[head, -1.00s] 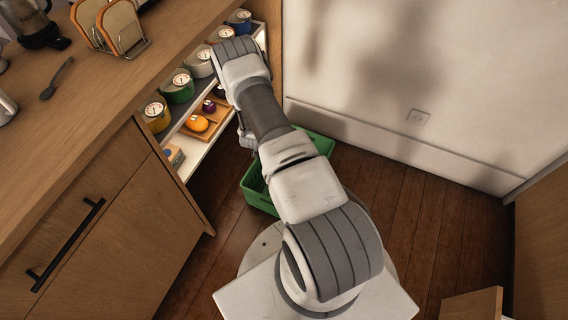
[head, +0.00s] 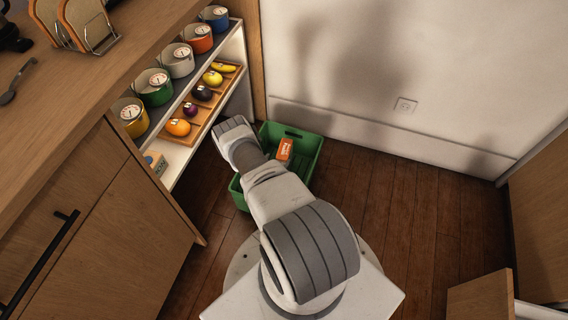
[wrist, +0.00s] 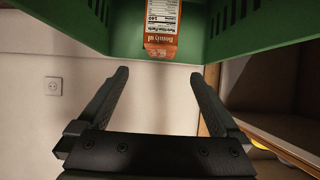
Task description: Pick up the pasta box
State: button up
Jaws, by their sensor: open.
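An orange box with white panels, which looks like the pasta box (head: 285,149), stands in the green crate (head: 308,176) on the floor. In the wrist view the box (wrist: 161,30) shows a nutrition label and upside-down lettering, against the green crate wall (wrist: 230,42). My gripper (wrist: 158,75) is open and empty. Its two fingers are spread, and the box lies beyond the tips, apart from them and roughly centred between them. In the head view my arm hides the gripper and part of the crate.
A wall with an outlet (head: 405,105) stands behind. Floor (head: 400,215) to the right is clear.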

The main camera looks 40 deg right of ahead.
aim_at(284, 150)
jog(key=b+x, duration=0.2)
jog(key=x, duration=0.4)
jog(key=shift+a, duration=0.1)
jog(key=b+x, duration=0.1)
jog(key=x, duration=0.1)
jog(key=b+x, duration=0.2)
jog(key=shift+a+f, duration=0.2)
jog(key=shift+f, duration=0.1)
jog(key=shift+w+d+f, duration=0.1)
jog(key=shift+w+d, duration=0.15)
jog(key=shift+d, duration=0.25)
grip_shut()
